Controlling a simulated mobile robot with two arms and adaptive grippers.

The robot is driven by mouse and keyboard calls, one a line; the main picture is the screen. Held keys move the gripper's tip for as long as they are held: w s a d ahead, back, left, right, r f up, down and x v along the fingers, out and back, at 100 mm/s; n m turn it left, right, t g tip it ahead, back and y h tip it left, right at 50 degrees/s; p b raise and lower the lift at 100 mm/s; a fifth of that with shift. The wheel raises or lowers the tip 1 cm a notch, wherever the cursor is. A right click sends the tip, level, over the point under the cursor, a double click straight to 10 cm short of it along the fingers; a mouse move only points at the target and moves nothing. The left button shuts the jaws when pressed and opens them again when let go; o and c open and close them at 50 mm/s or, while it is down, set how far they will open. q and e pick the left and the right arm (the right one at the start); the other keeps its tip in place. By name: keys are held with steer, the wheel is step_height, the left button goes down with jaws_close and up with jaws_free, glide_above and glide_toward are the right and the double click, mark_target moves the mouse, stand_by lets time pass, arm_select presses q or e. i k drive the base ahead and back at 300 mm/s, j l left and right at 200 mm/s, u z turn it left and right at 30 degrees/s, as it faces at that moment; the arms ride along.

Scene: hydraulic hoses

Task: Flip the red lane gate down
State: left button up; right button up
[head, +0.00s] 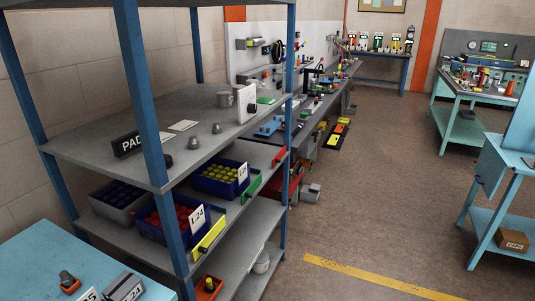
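The red lane gate (279,156) is a small red bar at the front edge of the middle shelf (262,152), at its far end near the blue post. A green gate (250,188) and a yellow gate (208,238) sit along the same edge, nearer to me. All are small in view, and I cannot tell exactly how the red gate is hinged. The shelf behind the red gate looks empty where it shows. Neither of my grippers is in the head view.
Blue bins of yellow (220,180) and red parts (176,222) and a grey bin (118,204) stand on the middle shelf. Blue posts (146,95) frame the rack. A blue table (60,255) is at near left. The floor right of the rack (370,220) is clear.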

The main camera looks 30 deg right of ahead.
mark_target(276, 159)
steer(key=i+l, duration=0.15)
steer(key=l, duration=0.3)
steer(key=i+l+u, duration=0.15)
steer(key=l, duration=0.35)
steer(key=i+l, duration=0.15)
steer(key=l, duration=0.3)
steer(key=i+l+u, duration=0.1)
steer(key=l, duration=0.4)
steer(key=i+l+u, duration=0.1)
steer(key=l, duration=0.4)
steer(key=i+l, duration=0.15)
steer(key=l, duration=0.35)
steer(key=i+l+u, duration=0.1)
steer(key=l, duration=0.4)
